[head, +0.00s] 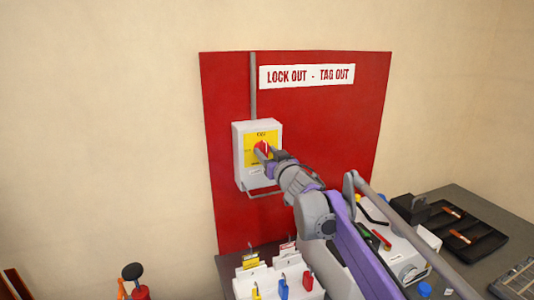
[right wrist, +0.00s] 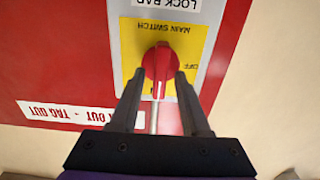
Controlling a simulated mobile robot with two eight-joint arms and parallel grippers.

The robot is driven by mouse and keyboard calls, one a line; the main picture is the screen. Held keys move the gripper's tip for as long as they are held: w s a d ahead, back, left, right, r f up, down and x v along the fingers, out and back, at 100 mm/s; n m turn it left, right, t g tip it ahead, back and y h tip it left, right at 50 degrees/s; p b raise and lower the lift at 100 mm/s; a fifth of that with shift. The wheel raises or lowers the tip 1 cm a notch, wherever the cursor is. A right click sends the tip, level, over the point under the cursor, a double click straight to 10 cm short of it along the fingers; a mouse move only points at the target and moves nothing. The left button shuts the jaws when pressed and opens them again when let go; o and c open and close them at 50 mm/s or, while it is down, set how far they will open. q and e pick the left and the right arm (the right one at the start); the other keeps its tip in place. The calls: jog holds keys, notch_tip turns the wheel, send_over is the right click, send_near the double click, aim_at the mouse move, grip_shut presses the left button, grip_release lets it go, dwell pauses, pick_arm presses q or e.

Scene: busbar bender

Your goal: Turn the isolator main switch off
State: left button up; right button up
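The isolator is a grey box with a yellow plate (head: 250,153) on a red board, also seen upside down in the right wrist view (right wrist: 190,45). Its red main switch knob (right wrist: 157,64) stands lengthwise up and down there, its white mark toward the bottom of that picture. The word OFF is to the right of the knob. My right gripper (right wrist: 158,76) is open, one finger on each side of the knob, with small gaps visible. In the head view the gripper partly hides the knob (head: 262,148). My left gripper is not in view.
A grey conduit (head: 253,85) runs up from the box, and a wire bar (head: 262,194) hangs below it. Padlocks and tags sit on a white rack (head: 270,275) below. A bench with black trays (head: 465,232) is at the right.

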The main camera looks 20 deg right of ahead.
grip_shut()
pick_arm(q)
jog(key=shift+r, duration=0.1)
pick_arm(e)
jog(key=n+p, duration=0.1)
jog(key=n, duration=0.3)
jog(key=shift+a+n, duration=0.15)
jog(key=shift+n, duration=0.25)
jog(key=n+p, duration=0.1)
jog(key=n, duration=0.3)
jog(key=shift+a+n, duration=0.15)
jog(key=shift+n, duration=0.15)
jog(key=n+p, duration=0.1)
jog(key=n, duration=0.3)
jog(key=shift+f, duration=0.15)
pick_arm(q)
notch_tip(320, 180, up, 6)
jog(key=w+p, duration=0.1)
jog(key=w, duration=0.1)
pick_arm(e)
jog(key=shift+f+n, duration=0.2)
jog(key=shift+n, duration=2)
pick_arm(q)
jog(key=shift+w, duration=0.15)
